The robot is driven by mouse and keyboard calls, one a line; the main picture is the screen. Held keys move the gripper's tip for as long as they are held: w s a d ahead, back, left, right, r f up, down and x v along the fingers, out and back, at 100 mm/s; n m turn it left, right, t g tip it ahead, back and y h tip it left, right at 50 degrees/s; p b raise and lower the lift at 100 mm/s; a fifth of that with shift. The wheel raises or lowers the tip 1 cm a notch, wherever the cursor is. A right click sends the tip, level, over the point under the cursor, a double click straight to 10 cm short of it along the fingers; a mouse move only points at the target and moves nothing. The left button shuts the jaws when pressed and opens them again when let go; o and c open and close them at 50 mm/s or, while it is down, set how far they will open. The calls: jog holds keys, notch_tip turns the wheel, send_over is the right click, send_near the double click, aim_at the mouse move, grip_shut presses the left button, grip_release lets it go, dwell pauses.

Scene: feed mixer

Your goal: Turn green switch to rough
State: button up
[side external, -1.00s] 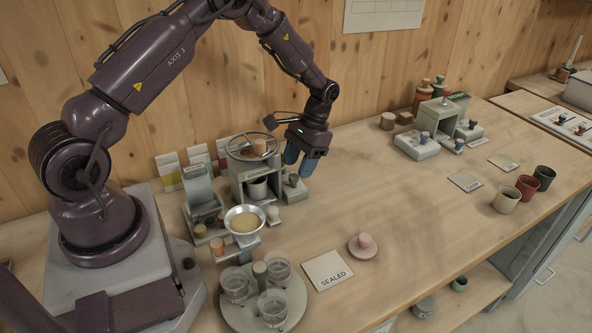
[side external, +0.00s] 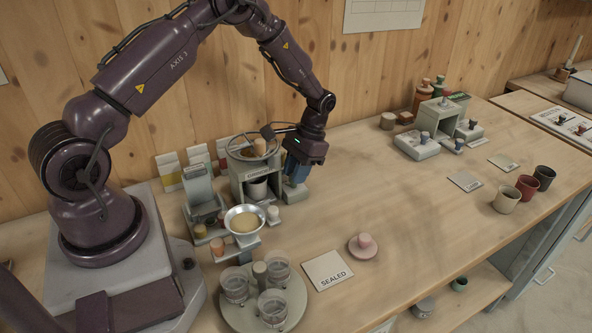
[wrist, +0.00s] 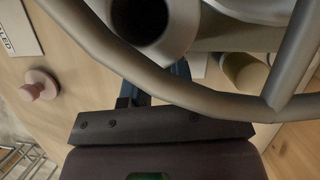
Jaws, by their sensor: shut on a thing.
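My gripper (side external: 297,172), with blue fingers, points down over the small grey switch box (side external: 294,193) at the right side of the grey mixer housing (side external: 262,188). The fingers are shut on the green switch on top of that box. The fingers hide the switch, so its setting cannot be read. In the wrist view, the handwheel rim crosses in front of my gripper's blue fingers (wrist: 160,82), and their tips are hidden.
The handwheel (side external: 252,148) stands close left of my gripper. A funnel pan (side external: 244,221) and a round tray with jars (side external: 250,313) are in front. A SEALED card (side external: 327,270) and pink knobbed disc (side external: 364,246) lie right. The middle table is clear.

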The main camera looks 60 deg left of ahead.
jog(key=shift+m, duration=0.3)
jog(key=m+y, duration=0.1)
jog(key=m, duration=0.1)
jog(key=m+y, duration=0.1)
jog(key=m, duration=0.1)
jog(key=shift+d+m, duration=0.2)
jog(key=shift+m, duration=0.2)
jog(key=m+y, duration=0.1)
jog(key=m, duration=0.1)
jog(key=m+t, duration=0.1)
jog(key=m, duration=0.1)
jog(key=shift+s+d+m+y, duration=0.1)
jog(key=shift+m+y, duration=0.2)
jog(key=shift+y, duration=0.1)
jog(key=o, duration=0.9)
jog(key=shift+r, duration=0.1)
